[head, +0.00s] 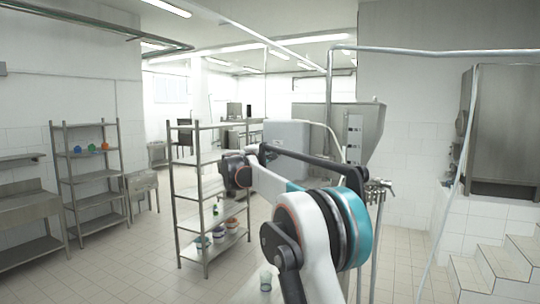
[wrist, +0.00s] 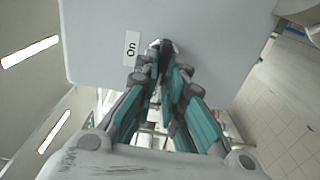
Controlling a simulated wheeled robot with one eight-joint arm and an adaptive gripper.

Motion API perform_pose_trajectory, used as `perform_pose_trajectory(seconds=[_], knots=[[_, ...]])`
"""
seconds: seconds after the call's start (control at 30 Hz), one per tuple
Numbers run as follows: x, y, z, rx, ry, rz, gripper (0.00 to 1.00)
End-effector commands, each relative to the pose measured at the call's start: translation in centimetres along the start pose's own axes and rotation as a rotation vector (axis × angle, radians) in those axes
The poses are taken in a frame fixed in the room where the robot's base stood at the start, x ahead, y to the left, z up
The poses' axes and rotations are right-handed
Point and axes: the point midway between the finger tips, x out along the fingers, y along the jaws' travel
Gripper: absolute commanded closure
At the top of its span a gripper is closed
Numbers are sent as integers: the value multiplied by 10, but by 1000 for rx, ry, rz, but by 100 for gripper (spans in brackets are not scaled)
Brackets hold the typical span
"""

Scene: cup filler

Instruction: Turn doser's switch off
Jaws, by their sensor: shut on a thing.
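A pale grey box (wrist: 215,45) fills the upper part of the wrist view and bears a white label reading "On" (wrist: 132,48). My gripper (wrist: 163,47) has its teal and dark fingers brought together at the box face, just right of the label. It is shut on a small dark switch, which the fingertips mostly hide. The switch's exact position cannot be told. In the head view the grey box (head: 287,138) stands beside the steel hopper of the doser (head: 368,125), beyond my arm. My fingertips cannot be made out there.
A steel shelf rack (head: 205,192) with several small pots stands left of my arm. Another rack (head: 90,176) with coloured items is by the left wall. Steps (head: 500,265) rise at the right. Tiled floor is open between the racks.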

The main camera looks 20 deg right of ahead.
Motion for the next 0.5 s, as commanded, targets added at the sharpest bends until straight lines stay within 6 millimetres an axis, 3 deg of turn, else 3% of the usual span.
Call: perform_pose_trajectory(seconds=[0.5], knots=[[0,-1,-1,-31,2,0,100]])
